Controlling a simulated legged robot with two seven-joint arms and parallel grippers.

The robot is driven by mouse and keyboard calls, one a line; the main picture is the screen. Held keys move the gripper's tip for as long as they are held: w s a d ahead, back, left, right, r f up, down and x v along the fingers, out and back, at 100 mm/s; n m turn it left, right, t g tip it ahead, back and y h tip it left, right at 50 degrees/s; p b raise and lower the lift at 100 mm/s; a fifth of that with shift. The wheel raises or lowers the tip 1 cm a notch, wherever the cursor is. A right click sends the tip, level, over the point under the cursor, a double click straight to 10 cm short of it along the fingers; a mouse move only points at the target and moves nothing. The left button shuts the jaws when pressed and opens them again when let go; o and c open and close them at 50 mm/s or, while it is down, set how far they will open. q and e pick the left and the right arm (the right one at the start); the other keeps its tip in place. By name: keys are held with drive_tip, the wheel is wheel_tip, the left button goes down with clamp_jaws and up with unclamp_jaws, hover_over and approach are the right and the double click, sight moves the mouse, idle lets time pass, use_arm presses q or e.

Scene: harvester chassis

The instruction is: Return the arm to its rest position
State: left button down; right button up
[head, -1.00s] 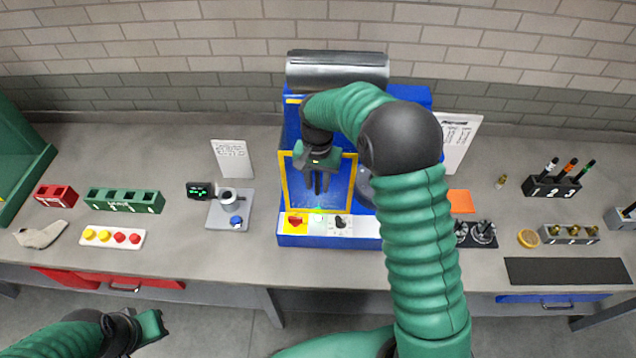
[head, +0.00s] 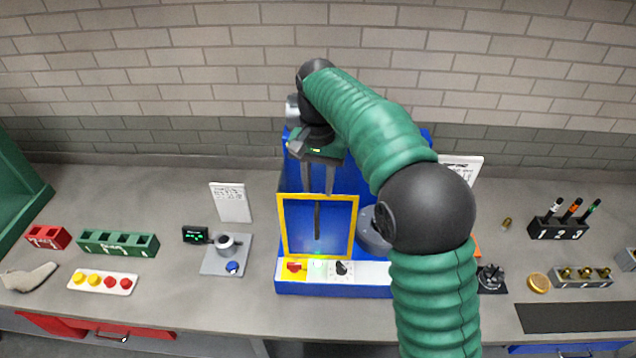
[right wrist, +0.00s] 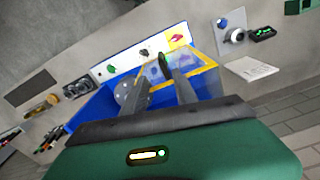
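My right arm (head: 372,130) comes in from the bottom, rises over the blue machine and bends down to the left. My right gripper (head: 318,188) hangs in front of the blue machine, above its yellow-framed window (head: 300,240). Its two fingers point down, stand apart and hold nothing visible. In the right wrist view the fingers (right wrist: 152,75) also show apart, with the blue machine (right wrist: 88,108) beyond them. Whether they touch the machine is unclear. My left gripper is not in view.
The machine's front panel (head: 372,270) has a red knob, a green glow and a black dial. A grey scale-like plate (head: 215,262) and a green block (head: 118,243) stand left. A black holder (head: 556,230) with markers stands right. Open air lies above the bench.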

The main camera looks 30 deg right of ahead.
drive_tip(key=shift+w+d+r, duration=0.1)
drive_tip(key=shift+r, duration=0.55)
drive_tip(key=shift+f, duration=0.1)
drive_tip(key=s+a+f+n+t+b, duration=0.1)
drive_tip(key=s+a+f+n+b, duration=0.1)
drive_tip(key=s+f, duration=0.4)
drive_tip(key=s+a+f+n+b, duration=0.3)
drive_tip(key=s+f+b, duration=0.3)
drive_tip(key=f, duration=0.9)
drive_tip(key=s+a+f+n+t+b, duration=0.1)
drive_tip(key=s+a+f+n+b, duration=0.2)
drive_tip(key=s+f, duration=0.3)
wheel_tip(320, 180, down, 4)
drive_tip(key=shift+s+f+n+t+b, duration=0.25)
drive_tip(key=shift+n+t+b, duration=0.05)
drive_tip(key=shift+b, duration=0.55)
drive_tip(key=shift+w, duration=0.1)
